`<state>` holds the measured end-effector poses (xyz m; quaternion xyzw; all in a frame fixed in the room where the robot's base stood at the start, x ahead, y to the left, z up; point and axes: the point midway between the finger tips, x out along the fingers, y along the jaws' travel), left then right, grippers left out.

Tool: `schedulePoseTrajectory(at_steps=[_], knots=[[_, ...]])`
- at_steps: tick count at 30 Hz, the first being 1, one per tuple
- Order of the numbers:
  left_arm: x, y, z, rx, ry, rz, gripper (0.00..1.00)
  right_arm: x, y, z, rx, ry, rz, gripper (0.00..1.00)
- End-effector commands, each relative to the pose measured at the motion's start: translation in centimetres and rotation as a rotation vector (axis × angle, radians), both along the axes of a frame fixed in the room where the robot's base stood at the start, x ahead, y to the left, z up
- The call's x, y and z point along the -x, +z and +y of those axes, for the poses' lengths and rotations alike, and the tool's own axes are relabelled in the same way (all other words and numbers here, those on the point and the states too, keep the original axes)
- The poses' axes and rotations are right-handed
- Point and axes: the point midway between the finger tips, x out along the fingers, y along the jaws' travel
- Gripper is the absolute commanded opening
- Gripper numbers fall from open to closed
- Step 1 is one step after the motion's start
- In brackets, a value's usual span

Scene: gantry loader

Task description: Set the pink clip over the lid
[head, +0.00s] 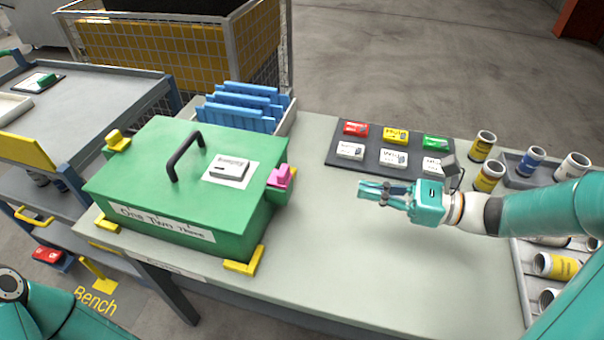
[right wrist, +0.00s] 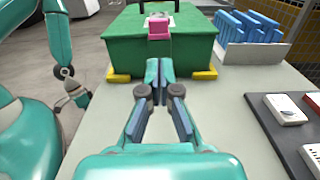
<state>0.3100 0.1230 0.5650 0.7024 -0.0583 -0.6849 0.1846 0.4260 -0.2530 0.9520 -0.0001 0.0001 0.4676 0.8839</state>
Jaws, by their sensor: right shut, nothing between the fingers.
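The green box with its lid (head: 140,170) stands on the bench and has a dark handle (head: 184,155) on top. The pink clip (head: 283,174) sits at the lid's right edge, on a green ledge; its top shows above the edge. It also shows in the right wrist view (right wrist: 158,28), straight ahead at the middle of the box's near side. My right gripper (head: 362,190) is shut and empty, to the right of the clip and apart from it. Its fingertips (right wrist: 158,68) point at the box. My left gripper (right wrist: 72,88) shows small in the right wrist view, away from the box; its fingers are unclear.
Yellow corner stops (head: 243,262) surround the box. A blue rack (head: 245,103) stands behind it. A dark mat (head: 375,163) with several small cartons lies behind my right gripper, and cans (head: 487,175) stand at the right. The bench between gripper and box is clear.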

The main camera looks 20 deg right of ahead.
Motion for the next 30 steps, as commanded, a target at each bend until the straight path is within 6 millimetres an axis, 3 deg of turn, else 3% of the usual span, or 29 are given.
schedulePoseTrajectory(at_steps=[18, 30], knots=[[0.0, 0.8, 0.0, 0.0, 0.0, -0.001, 0.0, -6.2, 0.1, 9.4, -0.002, 0.007, 0.001, 0.0], [0.0, 0.9, 0.0, 0.0, 0.0, 0.0, 0.0, -7.4, 0.0, 11.0, -0.001, 0.003, 0.001, 0.0]])
